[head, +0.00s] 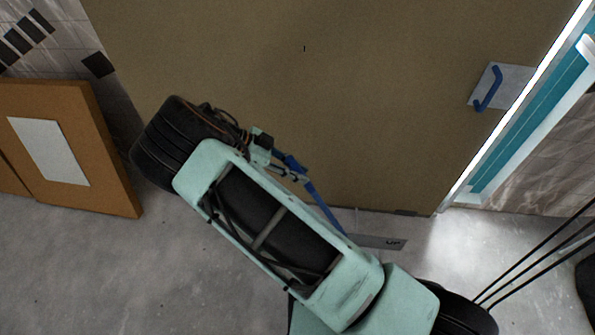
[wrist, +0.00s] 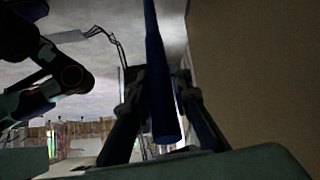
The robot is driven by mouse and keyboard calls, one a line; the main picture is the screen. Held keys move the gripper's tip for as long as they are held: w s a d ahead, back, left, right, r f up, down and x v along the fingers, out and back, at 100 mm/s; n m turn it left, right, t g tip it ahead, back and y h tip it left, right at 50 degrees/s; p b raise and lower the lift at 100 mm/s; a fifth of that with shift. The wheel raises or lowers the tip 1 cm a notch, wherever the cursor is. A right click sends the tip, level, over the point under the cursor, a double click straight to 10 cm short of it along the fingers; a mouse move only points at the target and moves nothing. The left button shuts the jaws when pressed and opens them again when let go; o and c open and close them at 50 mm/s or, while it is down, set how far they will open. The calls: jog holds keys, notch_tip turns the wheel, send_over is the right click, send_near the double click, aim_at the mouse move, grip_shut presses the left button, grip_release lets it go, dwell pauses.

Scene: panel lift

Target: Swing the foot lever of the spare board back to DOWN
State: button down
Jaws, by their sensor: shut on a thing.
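A blue foot lever (head: 325,211) slants up and to the left from a grey plate (head: 378,242) at the foot of a large brown board (head: 330,90). The plate carries the letters UP. My gripper (head: 287,168) is shut on the upper part of the lever, low in front of the board. In the wrist view the blue lever (wrist: 157,60) runs between the two dark fingers of my gripper (wrist: 160,92), with its rounded end near my palm. My arm may hide part of the plate in the head view.
Orange-brown panels (head: 100,145), one bearing a white sheet (head: 48,151), lean by the tiled wall at left. A blue handle (head: 488,89) sits on the board's upper right. A bright strip and teal frame (head: 520,130) stand beyond the board's right edge. Concrete floor (head: 130,275) is clear at lower left.

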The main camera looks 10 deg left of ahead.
jog(key=shift+a+f, duration=0.25)
jog(key=shift+a, duration=0.15)
jog(key=shift+s+a+f, duration=0.1)
jog(key=shift+a, duration=0.1)
jog(key=c, duration=1.8)
grip_release()
jog(key=shift+o, duration=0.2)
jog(key=shift+d, duration=0.15)
jog(key=shift+a+r, duration=0.25)
jog(key=shift+r, duration=0.1)
jog(key=w+v, duration=0.1)
jog(key=v, duration=1)
jog(key=shift+s+a, duration=0.2)
jog(key=shift+s, duration=0.35)
jog(key=shift+r, duration=0.1)
